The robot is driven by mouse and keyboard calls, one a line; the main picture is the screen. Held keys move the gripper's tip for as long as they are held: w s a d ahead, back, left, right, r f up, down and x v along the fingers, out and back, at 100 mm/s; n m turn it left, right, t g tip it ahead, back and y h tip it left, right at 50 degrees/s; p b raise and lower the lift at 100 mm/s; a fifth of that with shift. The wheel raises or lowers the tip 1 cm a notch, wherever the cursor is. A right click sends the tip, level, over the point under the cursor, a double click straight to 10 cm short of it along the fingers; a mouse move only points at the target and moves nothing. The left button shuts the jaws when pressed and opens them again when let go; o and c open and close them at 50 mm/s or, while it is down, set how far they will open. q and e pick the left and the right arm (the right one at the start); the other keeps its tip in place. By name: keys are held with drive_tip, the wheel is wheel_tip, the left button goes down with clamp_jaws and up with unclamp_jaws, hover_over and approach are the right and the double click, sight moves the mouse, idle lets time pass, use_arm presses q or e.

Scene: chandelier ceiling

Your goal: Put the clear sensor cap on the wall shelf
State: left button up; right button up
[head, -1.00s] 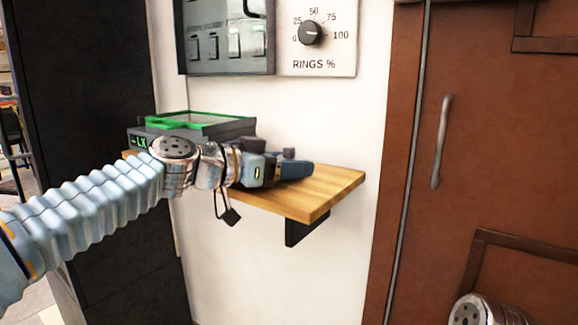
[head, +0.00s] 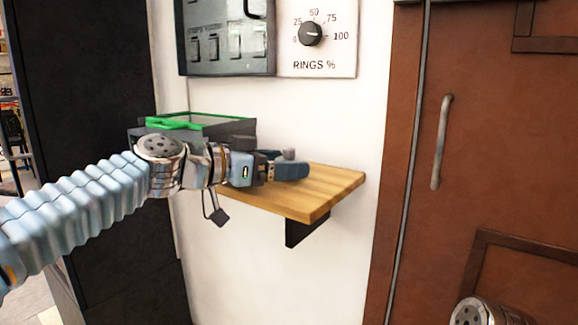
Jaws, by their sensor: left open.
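The wooden wall shelf (head: 325,183) projects from the white wall at the middle of the head view. My left gripper (head: 296,161) is over the shelf, seen from the side, with its jaws open. A blue-grey finger reaches right, and a small grey block shows just above it. I cannot make out the clear sensor cap; it may be hidden behind the gripper or wrist. My right gripper is out of view; a silver joint of my right arm shows at the lower right.
A dark box with a green-edged top (head: 208,122) stands on the shelf's left part, behind my wrist. A dark tag (head: 219,217) hangs on a cord below my wrist. A "RINGS %" dial (head: 311,34) is above. A brown door (head: 480,180) is at the right. The shelf's right end is bare.

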use_arm(q)
drive_tip(key=b+v, duration=0.1)
drive_tip(key=v, duration=0.8)
drive_tip(key=shift+f+b, duration=0.2)
drive_tip(key=shift+b, duration=0.2)
drive_tip(key=shift+s+a+r, duration=0.15)
drive_tip(key=shift+s+a, duration=0.15)
drive_tip(key=shift+a, duration=0.15)
